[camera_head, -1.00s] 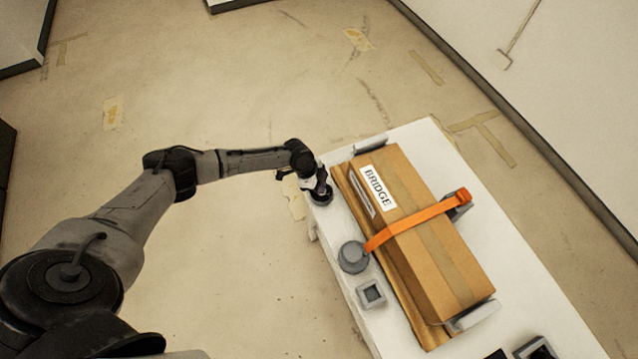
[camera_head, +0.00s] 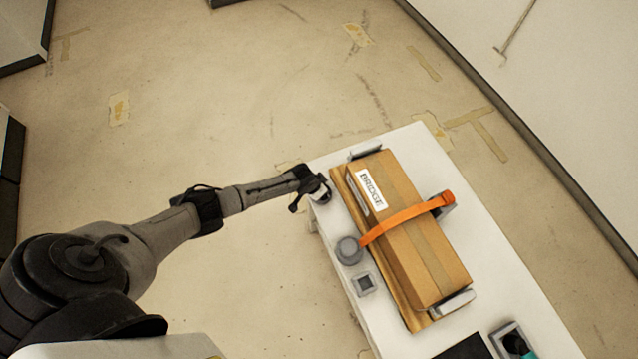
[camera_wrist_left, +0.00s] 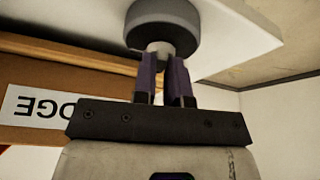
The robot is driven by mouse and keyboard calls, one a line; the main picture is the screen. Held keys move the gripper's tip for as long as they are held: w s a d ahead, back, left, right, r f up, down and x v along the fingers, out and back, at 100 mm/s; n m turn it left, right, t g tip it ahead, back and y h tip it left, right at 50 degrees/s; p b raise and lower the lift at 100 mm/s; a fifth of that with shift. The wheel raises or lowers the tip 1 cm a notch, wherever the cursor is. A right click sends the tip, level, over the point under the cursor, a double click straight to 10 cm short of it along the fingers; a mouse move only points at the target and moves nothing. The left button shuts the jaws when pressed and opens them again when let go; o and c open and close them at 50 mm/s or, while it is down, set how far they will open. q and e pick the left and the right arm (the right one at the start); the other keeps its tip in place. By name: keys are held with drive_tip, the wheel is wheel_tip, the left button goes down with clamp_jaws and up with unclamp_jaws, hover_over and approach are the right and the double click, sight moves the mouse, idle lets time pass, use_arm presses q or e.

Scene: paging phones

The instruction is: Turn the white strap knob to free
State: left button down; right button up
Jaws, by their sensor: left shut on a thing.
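The white strap knob (camera_wrist_left: 158,53) is a pale stub on a dark grey round base (camera_wrist_left: 162,28) at the table's corner. In the left wrist view my left gripper (camera_wrist_left: 164,66) has its two fingers shut on the stub. In the head view my left gripper (camera_head: 318,190) is at the table's far left corner and hides most of the knob. An orange strap (camera_head: 408,216) crosses a brown box labelled BRIDGE (camera_head: 413,243), from a grey round piece (camera_head: 348,250) to a bracket (camera_head: 447,203). The right gripper is not in view.
The box stands on a white table (camera_head: 495,275) between grey end stops. A small grey square socket (camera_head: 365,283) sits near the left edge. A dark panel (camera_head: 465,348) and a grey frame with a teal part (camera_head: 512,342) are at the near end.

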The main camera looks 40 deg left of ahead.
use_arm(q)
drive_tip(key=n, duration=0.1)
drive_tip(key=n+p, duration=0.1)
drive_tip(key=n+y+p, duration=0.1)
drive_tip(key=shift+d+r+n, duration=0.1)
drive_tip(key=shift+d+n, duration=0.15)
drive_tip(key=shift+n, duration=0.05)
drive_tip(key=shift+n+y+p, duration=0.55)
drive_tip(key=shift+n+y, duration=0.05)
drive_tip(key=shift+n, duration=0.9)
drive_tip(key=c, duration=1.2)
unclamp_jaws()
drive_tip(key=shift+g, duration=0.3)
drive_tip(key=shift+o, duration=0.2)
